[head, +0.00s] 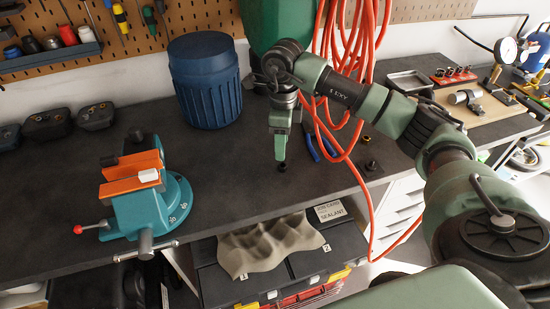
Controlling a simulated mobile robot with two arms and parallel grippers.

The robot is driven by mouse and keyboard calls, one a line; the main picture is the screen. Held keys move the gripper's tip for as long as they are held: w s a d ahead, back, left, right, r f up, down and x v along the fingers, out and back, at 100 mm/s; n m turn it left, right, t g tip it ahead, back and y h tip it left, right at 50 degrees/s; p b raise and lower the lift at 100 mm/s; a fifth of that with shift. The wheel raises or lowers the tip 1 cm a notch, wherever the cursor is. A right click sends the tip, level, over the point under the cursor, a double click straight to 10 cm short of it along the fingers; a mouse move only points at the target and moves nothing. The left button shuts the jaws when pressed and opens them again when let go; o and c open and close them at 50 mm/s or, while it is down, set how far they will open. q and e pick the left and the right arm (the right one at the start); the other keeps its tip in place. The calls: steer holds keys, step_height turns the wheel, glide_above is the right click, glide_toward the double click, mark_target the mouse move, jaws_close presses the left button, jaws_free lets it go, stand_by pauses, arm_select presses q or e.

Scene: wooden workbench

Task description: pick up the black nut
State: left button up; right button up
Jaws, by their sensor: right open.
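My right gripper (282,162) points down over the middle of the dark bench top, near its front edge. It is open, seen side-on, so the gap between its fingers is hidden. A small black piece (283,168) shows right at its fingertips; I cannot tell whether this is the nut or the finger ends. Another small black piece (371,166), nut-like in shape, lies on the bench to the right, beyond the red hose and apart from the gripper. My left gripper is out of view.
A teal vise (145,210) with orange jaws stands at the left front. A blue ribbed bin (206,85) stands behind. Red hose (347,140) and blue-handled pliers (312,143) lie right of the gripper. A toolbox (212,285) with a crumpled cloth (272,243) is below the front edge.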

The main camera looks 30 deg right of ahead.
mark_target(282, 165)
steer(key=f+p, duration=0.1)
steer(key=s+f+p, duration=0.1)
steer(key=f, duration=0.1)
steer(key=shift+f+p, duration=0.3)
steer(key=shift+p, duration=0.1)
steer(key=f, duration=0.2)
steer(key=shift+w+f+p, duration=0.2)
steer(key=shift+f+p, duration=0.1)
steer(key=shift+f, duration=0.25)
steer(key=c, duration=0.8)
jaws_close()
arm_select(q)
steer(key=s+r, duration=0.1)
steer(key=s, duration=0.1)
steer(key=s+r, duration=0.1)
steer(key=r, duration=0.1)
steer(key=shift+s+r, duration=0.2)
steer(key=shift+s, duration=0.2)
